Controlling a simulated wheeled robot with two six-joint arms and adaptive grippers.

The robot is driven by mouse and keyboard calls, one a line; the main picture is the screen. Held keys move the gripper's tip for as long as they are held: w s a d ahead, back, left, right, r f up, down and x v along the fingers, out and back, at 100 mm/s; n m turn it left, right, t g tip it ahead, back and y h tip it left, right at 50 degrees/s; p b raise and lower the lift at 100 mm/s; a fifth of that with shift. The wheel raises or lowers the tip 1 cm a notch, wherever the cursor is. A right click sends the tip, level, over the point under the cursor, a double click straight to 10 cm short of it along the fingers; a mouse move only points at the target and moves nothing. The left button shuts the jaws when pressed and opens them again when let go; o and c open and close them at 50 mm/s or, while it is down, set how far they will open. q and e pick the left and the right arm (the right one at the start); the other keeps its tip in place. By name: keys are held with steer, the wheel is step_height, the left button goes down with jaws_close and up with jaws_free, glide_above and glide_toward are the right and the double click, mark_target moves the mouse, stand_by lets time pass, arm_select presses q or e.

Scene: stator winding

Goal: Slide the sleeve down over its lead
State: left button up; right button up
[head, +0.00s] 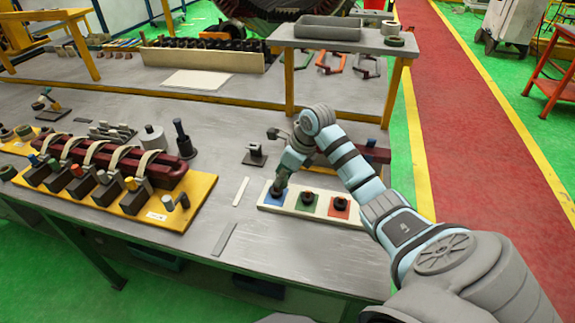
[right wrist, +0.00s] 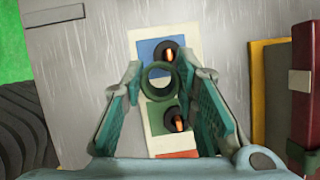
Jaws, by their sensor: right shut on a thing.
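My right gripper (head: 280,185) is shut on a dark green ring-shaped sleeve (right wrist: 147,90), seen end-on between the fingertips (right wrist: 160,82) in the right wrist view. A cream board (head: 262,207) carries a blue, a green and a red square. A copper lead (right wrist: 169,55) in a dark collar stands on the blue square (right wrist: 146,47). Another copper lead (right wrist: 179,121) stands on the green square (right wrist: 153,118). In the wrist view the sleeve overlaps the border between those squares, beside the blue square's lead. Its height above the board is unclear. My left gripper is not in view.
A yellow fixture (head: 201,189) with a dark red bar and several blocks stands to the left. Flat strips (head: 241,191) lie on the grey table between it and the board. A small dark stand (head: 255,155) is behind. A raised shelf (head: 340,38) stands farther back.

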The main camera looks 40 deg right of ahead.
steer(key=w+f, duration=0.4)
steer(key=shift+w+b, duration=0.3)
steer(key=shift+b, duration=0.1)
steer(key=shift+c, duration=1.3)
steer(key=shift+s+r, duration=0.35)
steer(key=shift+s, duration=0.2)
steer(key=o, duration=0.7)
steer(key=shift+s+r, duration=0.1)
steer(key=shift+s, duration=0.15)
steer(key=o, duration=0.3)
steer(key=shift+s, duration=0.15)
steer(key=shift+o, duration=0.9)
steer(key=shift+d+r, duration=0.1)
steer(key=shift+r, duration=0.15)
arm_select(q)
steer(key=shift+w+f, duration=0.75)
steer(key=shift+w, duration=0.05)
arm_select(e)
steer(key=v, duration=1.1)
steer(key=shift+r, duration=0.2)
